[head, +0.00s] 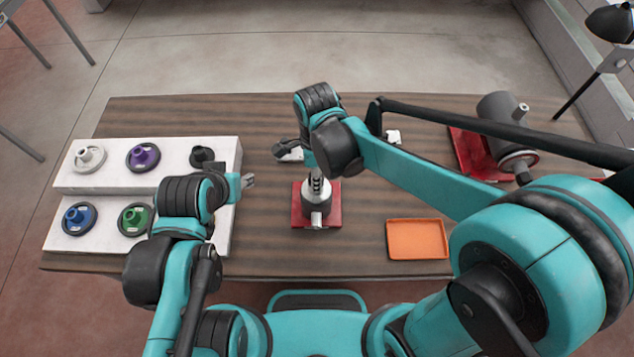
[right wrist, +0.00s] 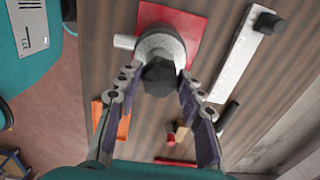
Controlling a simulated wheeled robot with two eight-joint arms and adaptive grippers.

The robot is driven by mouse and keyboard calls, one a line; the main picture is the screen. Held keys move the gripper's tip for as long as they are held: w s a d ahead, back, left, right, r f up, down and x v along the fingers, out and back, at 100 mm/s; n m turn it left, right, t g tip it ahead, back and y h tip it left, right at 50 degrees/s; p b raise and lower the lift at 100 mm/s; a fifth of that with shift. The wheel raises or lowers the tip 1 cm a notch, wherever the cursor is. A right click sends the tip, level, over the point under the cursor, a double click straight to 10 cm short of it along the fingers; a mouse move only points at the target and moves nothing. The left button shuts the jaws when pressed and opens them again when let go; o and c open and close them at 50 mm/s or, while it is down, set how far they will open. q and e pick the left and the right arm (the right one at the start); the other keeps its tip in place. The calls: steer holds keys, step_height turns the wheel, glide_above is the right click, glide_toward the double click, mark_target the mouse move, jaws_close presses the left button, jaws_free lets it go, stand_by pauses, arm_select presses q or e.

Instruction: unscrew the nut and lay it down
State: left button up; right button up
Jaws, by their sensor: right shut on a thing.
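A grey spindle unit (head: 318,200) stands on a red base plate (head: 300,216) at the middle of the table. It also shows in the right wrist view (right wrist: 152,42), with a light stub at its side. A dark hexagonal nut (right wrist: 159,76) sits at its end, between my right gripper's fingertips (right wrist: 157,78). The right gripper is shut on the nut; in the head view my wrist partly covers this spot. My left gripper (head: 248,181) is beside the white rack, apart from the spindle; its jaws are too small to read.
An orange tray (head: 417,239) lies empty right of the spindle. A white stepped rack (head: 110,178) with several coloured wheels stands left. A grey motor (head: 500,107) on a red base stands at the back right. A white bar (right wrist: 242,58) lies behind the spindle.

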steer(key=n, duration=2)
steer(key=shift+b, duration=0.3)
steer(key=o, duration=1.1)
